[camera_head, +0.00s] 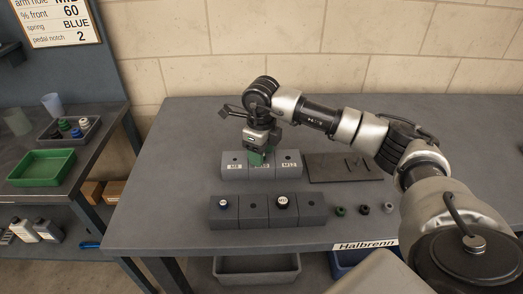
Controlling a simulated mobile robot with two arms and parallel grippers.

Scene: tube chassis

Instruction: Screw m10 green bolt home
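A grey block with labelled sections (233,173) stands on the table. The left section reads M8, the right seems to read M12, and the middle label is partly covered. My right gripper (257,154) points down over the middle section. Green shows at its fingertips, but I cannot tell whether this is the m10 green bolt or part of the fingers. Whether the fingers are open or shut is too small to see. The bolt's seating is hidden. My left gripper is not in view.
A second grey block (256,209) with two round-topped pieces stands nearer. Several small bolts or nuts, one dark green (340,211), lie to its right. A dark plate (345,168) lies behind them. A side bench at left holds a green tray (41,167).

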